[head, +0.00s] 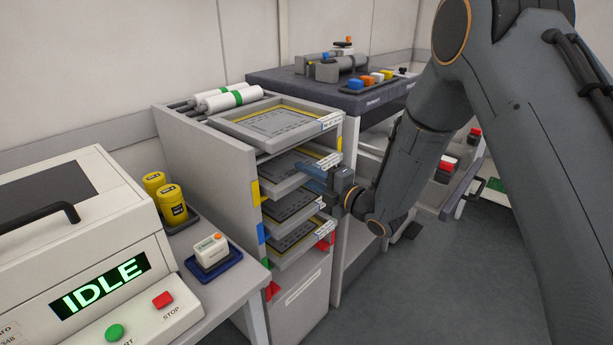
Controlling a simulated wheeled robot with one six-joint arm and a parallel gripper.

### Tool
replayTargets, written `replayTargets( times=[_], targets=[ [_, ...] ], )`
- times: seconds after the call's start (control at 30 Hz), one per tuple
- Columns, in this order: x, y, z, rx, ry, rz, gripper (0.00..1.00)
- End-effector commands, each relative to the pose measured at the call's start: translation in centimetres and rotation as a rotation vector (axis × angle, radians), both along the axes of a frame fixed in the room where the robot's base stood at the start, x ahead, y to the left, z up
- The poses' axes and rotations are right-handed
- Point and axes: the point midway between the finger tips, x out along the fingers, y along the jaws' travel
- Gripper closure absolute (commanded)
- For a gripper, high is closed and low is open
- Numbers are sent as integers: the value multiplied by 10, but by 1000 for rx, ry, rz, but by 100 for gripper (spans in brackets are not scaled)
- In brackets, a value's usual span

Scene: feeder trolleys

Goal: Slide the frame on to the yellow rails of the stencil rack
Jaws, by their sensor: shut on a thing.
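The stencil rack (190,160) is a grey cabinet with coloured marks on its front posts. My gripper (316,179) is shut on the front edge of a grey frame (281,185), which lies roughly level in the rack's upper opening. Most of this frame is inside the rack and its front end sticks out. A yellow mark (255,192) is on the left post beside it, slightly below its front-left edge. The rails themselves are hidden, so I cannot tell whether the frame rests on them. The gripper covers part of its front edge.
Another frame (232,131) lies on the rack top beside white rolls (230,98). More frames (285,221) sit in lower levels. A bench with the IDLE machine (150,250), yellow jars (172,205) and a blue tray (228,270) is at left. A dark-topped trolley (270,82) stands behind.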

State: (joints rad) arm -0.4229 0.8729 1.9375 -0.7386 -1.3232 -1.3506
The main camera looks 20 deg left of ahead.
Motion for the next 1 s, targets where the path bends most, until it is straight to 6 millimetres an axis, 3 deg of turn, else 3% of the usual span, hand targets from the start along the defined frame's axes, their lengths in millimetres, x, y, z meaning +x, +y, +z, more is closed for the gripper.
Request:
replayTargets(
  times=[0.13, 0.17, 0.27, 0.5, 0.73, 1.0],
  targets=[
    [0, 0, 1, 1, -2, 0, 100],
    [0, 0, 1, 1, -2, 0, 79],
    [0, 0, 1, 1, -2, 0, 62],
    [0, 0, 0, 0, -1, 0, 59],
    [0, 0, -1, -1, 0, 0, 20],
    [0, 0, 0, 0, 0, 0, 18]
  ],
)
